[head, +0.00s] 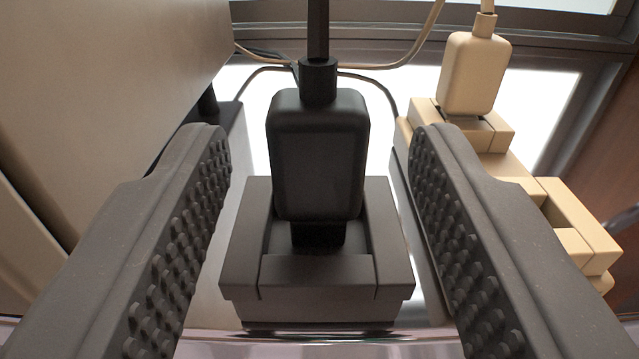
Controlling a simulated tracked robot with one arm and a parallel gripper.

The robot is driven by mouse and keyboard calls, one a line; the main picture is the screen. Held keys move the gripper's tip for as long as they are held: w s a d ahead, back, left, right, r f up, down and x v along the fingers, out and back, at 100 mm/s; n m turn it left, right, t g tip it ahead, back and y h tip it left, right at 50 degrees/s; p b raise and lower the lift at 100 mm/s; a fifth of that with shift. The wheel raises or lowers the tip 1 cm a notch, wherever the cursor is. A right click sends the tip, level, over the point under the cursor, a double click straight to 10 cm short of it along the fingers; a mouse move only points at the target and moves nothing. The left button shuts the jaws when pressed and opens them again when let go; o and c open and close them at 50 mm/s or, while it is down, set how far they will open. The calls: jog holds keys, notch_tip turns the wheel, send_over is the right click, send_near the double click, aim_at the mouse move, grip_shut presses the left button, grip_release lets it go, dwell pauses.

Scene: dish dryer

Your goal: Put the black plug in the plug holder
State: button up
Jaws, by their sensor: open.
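The black plug (318,155) stands upright in the middle of the head view, with its cable rising from the top. Its lower end sits inside the opening of the dark plug holder (316,277). How deep it is seated is hidden by the holder's front wall. My gripper (320,140) is open, with one studded finger on each side of the plug and holder. There is a visible gap on both sides, and neither finger touches the plug.
A beige plug (474,73) stands in a beige holder (575,215) behind and beside my right finger. A large beige appliance (100,90) fills the left. Cables (390,66) run behind the black plug, near a window frame.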

jog(key=s, duration=1.1)
jog(key=shift+s+b, duration=0.15)
jog(key=shift+b, duration=0.15)
jog(key=shift+r, duration=0.15)
jog(key=s+d+r+g+y, duration=0.1)
jog(key=s+d+r, duration=0.15)
jog(key=r, duration=0.85)
jog(key=s+d+r+g, duration=0.1)
jog(key=s+d+r, duration=0.15)
jog(key=r, duration=0.95)
jog(key=s+d+r, duration=0.5)
jog(key=s+r, duration=0.3)
jog(key=s+d+r+h, duration=0.1)
jog(key=s+d+r, duration=0.5)
jog(key=s+r, duration=0.2)
jog(key=shift+d+r+g, duration=0.15)
jog(key=shift+r+g, duration=0.15)
jog(key=shift+r, duration=0.05)
